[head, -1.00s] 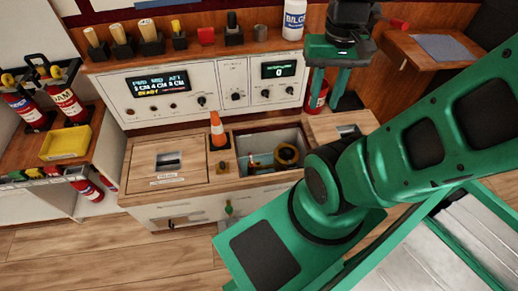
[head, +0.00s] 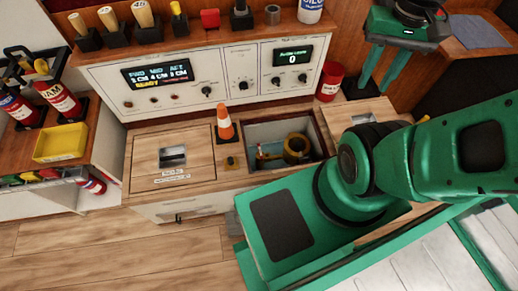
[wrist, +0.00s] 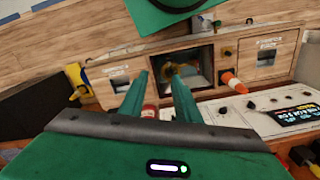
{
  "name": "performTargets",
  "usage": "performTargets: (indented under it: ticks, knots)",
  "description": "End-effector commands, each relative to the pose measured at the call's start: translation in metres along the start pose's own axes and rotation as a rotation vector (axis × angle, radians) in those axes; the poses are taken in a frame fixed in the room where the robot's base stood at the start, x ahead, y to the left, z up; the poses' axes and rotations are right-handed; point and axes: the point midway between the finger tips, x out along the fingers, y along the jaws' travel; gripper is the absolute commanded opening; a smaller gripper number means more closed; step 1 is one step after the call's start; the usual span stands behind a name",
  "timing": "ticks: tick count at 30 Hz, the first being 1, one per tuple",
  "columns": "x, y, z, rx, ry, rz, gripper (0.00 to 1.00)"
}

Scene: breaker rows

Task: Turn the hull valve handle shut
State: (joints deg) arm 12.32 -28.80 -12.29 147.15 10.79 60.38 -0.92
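The open square bay (head: 251,131) in the wooden bench top holds a yellow-brown ring-shaped fitting (head: 296,146) and a smaller part with red and blue on it (head: 262,153). I cannot tell for certain which is the hull valve handle. In the wrist view the bay (wrist: 153,72) shows beyond my fingers, with the yellowish fitting (wrist: 178,72) inside, partly dark. My gripper (head: 378,86) is raised at the upper right, apart from the bay and right of it. Its two green fingers are spread with nothing between them, also in the wrist view (wrist: 160,76).
An orange cone (head: 225,124) stands at the bay's left rear corner. A closed wooden hatch (head: 198,165) lies left of it. A red canister (head: 330,82) stands left of my gripper. The instrument panel (head: 222,72) rises behind. My arm covers the bench's right side.

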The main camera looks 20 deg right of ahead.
Motion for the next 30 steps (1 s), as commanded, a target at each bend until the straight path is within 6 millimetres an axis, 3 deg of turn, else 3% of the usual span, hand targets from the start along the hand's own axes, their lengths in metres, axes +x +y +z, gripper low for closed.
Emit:
performTargets:
  ticks: [5,14,21,30]
  knots:
    - [0.013,-0.01,-0.033,-0.024,-0.003,0.026,0.3]
    - [0.067,-0.061,-0.106,-0.104,0.013,0.071,0.3]
    - [0.129,-0.111,-0.15,-0.169,0.025,0.085,0.3]
    - [0.228,-0.175,-0.177,-0.247,0.031,0.081,0.3]
